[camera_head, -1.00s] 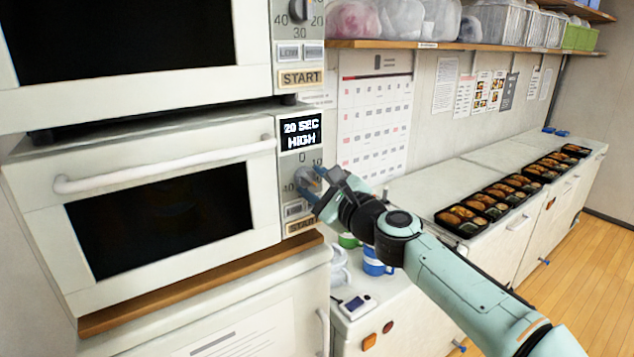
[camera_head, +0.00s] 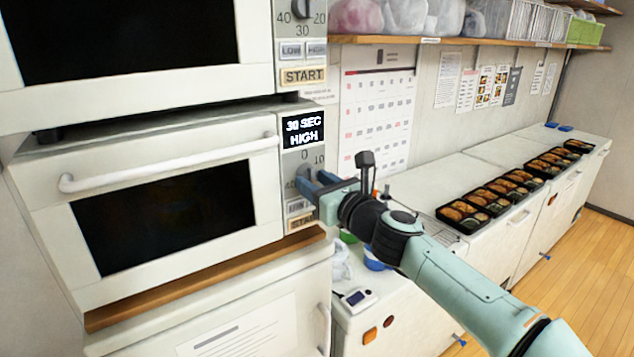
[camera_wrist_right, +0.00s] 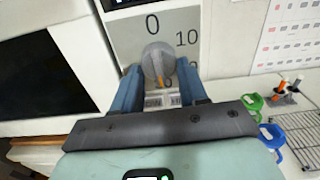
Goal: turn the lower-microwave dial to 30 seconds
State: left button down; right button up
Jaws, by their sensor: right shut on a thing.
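The lower microwave (camera_head: 150,150) has a white handle and a dark window. Its display (camera_head: 303,131) reads 30 SEC, HIGH. The grey dial (camera_wrist_right: 157,62) sits on the panel below the display, with an orange mark on its lower side, and the numbers 0 and 10 show around it. My right gripper (camera_head: 308,184) is shut on the dial; its blue fingers lie on either side of it in the right wrist view (camera_wrist_right: 158,88). The fingers hide most of the dial in the head view. The START button (camera_head: 302,223) is just below, partly covered. My left gripper is not in view.
The upper microwave (camera_head: 140,85) is directly above, with its own dial and START button (camera_head: 303,75). A counter with several bento trays (camera_head: 462,217) runs to the right. Green and blue cups (camera_wrist_right: 270,135) and a wire rack (camera_wrist_right: 302,130) stand beside the microwave.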

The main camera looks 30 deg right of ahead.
dwell(0.5)
jog(key=o, duration=1)
jog(key=s, duration=0.9)
jog(key=s+d, duration=0.1)
jog(key=s, duration=0.3)
jog(key=shift+s+p, duration=0.2)
jog(key=shift+p, duration=0.2)
